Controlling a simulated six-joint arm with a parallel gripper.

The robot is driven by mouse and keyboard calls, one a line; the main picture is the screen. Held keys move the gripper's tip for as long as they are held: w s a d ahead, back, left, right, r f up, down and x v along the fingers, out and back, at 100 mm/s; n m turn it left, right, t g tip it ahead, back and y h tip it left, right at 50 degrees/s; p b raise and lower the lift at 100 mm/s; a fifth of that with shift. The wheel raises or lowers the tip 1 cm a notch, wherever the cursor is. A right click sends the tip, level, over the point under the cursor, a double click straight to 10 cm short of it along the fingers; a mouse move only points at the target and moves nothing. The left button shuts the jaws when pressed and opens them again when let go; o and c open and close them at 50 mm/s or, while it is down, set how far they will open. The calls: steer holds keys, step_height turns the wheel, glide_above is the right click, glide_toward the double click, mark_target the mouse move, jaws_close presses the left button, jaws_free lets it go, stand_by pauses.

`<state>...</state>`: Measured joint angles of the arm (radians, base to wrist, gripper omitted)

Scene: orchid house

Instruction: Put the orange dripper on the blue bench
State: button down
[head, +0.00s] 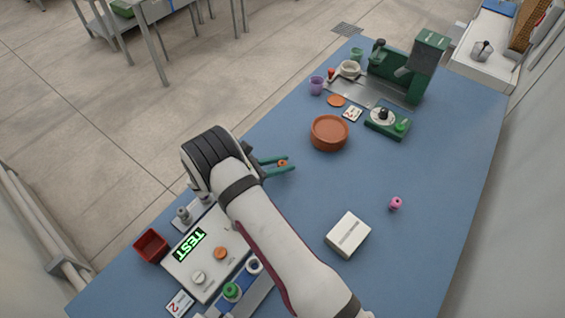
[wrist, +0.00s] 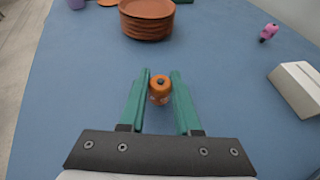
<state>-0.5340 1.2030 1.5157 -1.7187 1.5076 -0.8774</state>
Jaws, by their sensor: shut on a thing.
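The orange dripper (wrist: 160,90) is between the green fingers of my gripper (wrist: 160,92), near their tips. My gripper is shut on it. In the head view the dripper (head: 282,163) shows as a small orange spot between the green fingers of my gripper (head: 283,165). The blue bench (head: 300,215) lies under the gripper and spreads around it. I cannot tell whether the dripper touches the bench top or hangs a little above it.
A stack of terracotta saucers (head: 329,133) stands ahead of the gripper. A white box (head: 348,234) and a pink dripper (head: 396,204) are to the right. A white device reading TEST (head: 205,250) and a red bin (head: 151,246) are at the lower left. Bench between them is clear.

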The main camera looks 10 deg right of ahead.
steer(key=shift+f, duration=0.1)
steer(key=c, duration=0.6)
jaws_free()
